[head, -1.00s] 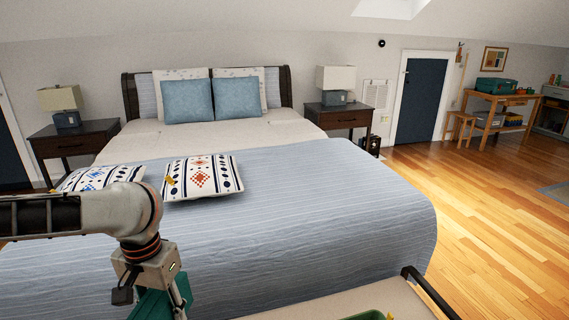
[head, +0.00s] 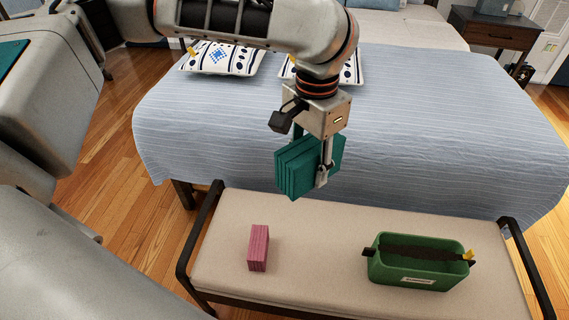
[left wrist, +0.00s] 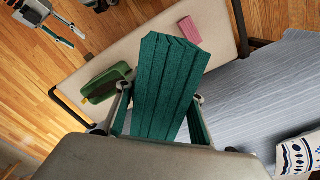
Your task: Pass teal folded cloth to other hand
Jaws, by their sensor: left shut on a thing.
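The teal folded cloth (head: 300,167) is a thick upright stack of folds. My left gripper (head: 316,172) is shut on it and holds it in the air above the bench, near the bed's foot. In the left wrist view the cloth (left wrist: 168,85) fills the space between the fingers of the left gripper (left wrist: 162,98). My right gripper (left wrist: 72,40) shows small at the top left of the left wrist view, fingers apart and empty, away from the cloth. It is not visible in the head view.
A beige bench (head: 325,260) with dark rails stands below the cloth. On it lie a pink folded cloth (head: 258,248) at left and a green bin (head: 418,265) at right. The bed (head: 430,130) with patterned pillows (head: 222,57) is behind. Bench space between pink cloth and bin is clear.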

